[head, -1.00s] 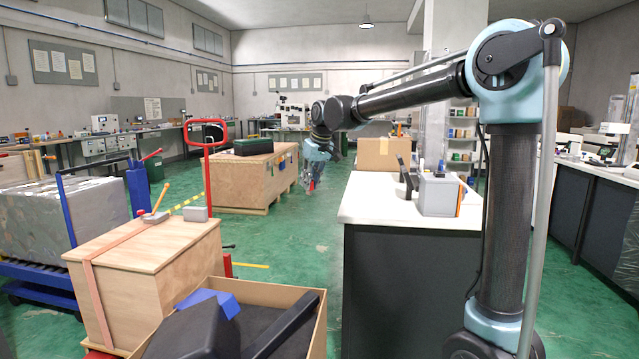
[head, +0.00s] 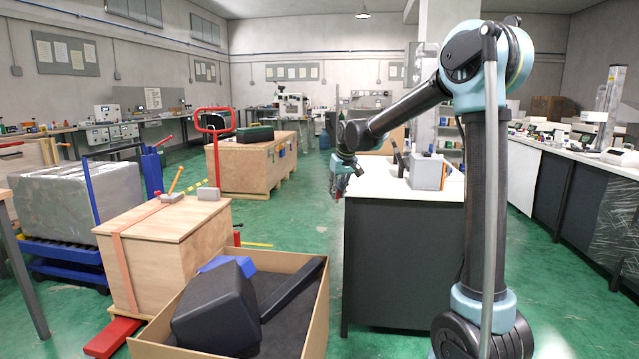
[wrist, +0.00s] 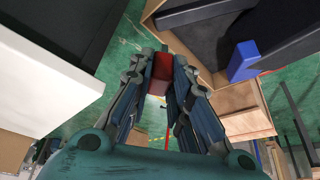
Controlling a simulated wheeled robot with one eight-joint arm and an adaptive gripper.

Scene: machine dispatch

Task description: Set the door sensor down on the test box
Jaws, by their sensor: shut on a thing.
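My gripper (head: 341,188) hangs beside the left edge of the white-topped counter, at about the height of its top. In the wrist view, my gripper (wrist: 160,75) is shut on a small dull-red block (wrist: 162,68), which seems to be the door sensor. Its lower part is hidden between the fingers. A grey box (head: 427,173) with an orange edge stands upright on the counter, right of my gripper and apart from it; it may be the test box, though no label is readable.
The counter (head: 400,190) stands right of my gripper. An open cardboard box (head: 318,310) with black and blue items is in front. A wooden crate (head: 165,250) bears a mallet and a small grey block.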

